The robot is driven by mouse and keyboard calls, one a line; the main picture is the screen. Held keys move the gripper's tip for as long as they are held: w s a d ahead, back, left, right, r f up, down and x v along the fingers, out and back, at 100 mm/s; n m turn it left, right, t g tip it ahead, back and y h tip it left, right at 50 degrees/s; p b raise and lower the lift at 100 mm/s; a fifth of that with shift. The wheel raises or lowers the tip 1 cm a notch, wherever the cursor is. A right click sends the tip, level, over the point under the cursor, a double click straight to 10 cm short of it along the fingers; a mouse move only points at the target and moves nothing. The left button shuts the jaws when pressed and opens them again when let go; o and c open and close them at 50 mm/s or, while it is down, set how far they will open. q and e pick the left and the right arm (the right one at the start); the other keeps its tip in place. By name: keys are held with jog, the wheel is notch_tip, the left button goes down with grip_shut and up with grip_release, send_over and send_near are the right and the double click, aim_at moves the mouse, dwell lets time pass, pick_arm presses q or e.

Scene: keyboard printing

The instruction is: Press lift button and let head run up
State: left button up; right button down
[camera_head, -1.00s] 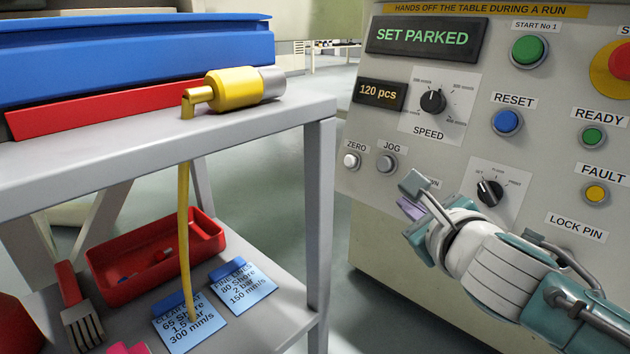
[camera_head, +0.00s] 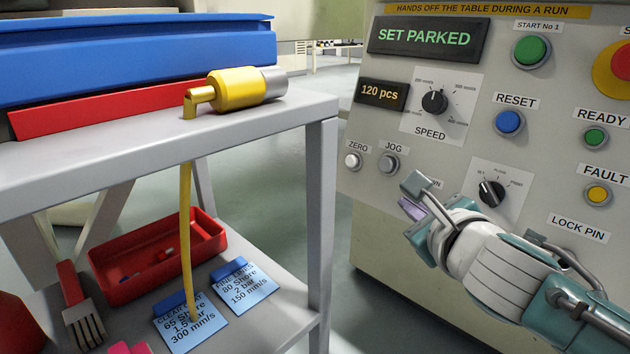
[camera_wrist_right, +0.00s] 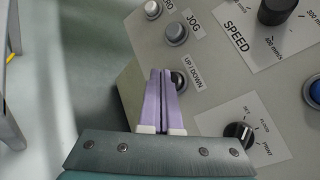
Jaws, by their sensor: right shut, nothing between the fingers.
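The control panel (camera_head: 400,220) carries a dark up/down button (camera_wrist_right: 179,82), with its UP / DOWN label (camera_wrist_right: 194,72) beside it in the right wrist view. My right gripper (camera_head: 412,208) is in front of the panel, below the JOG button (camera_head: 388,164). Its two lilac fingers (camera_wrist_right: 160,72) are shut together and empty. In the wrist view their tips overlap the left side of the up/down button; I cannot tell whether they touch it. In the head view the gripper hides that button. The display (camera_head: 424,38) reads SET PARKED. My left gripper is out of view.
The ZERO button (camera_head: 353,160), speed knob (camera_head: 435,101) and mode knob (camera_head: 491,193) are close by. A grey table (camera_head: 170,135) with a yellow tool (camera_head: 236,90) stands left. A red tray (camera_head: 150,270) sits on its lower shelf. Open floor lies between table and panel.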

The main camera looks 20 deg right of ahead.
jog(key=shift+d, duration=0.15)
jog(key=shift+w+d+f, duration=0.1)
jog(key=shift+w+d, duration=0.05)
jog(key=shift+d, duration=0.1)
dwell(0.5)
jog(key=shift+w+d+f, duration=0.15)
jog(key=shift+d+f, duration=0.05)
jog(key=shift+d, duration=0.25)
dwell(0.4)
jog(key=shift+a, duration=0.2)
jog(key=shift+s+a+r+p, duration=0.3)
jog(key=shift+s+a+p, duration=0.1)
jog(key=shift+a, duration=0.2)
jog(key=shift+w, duration=0.1)
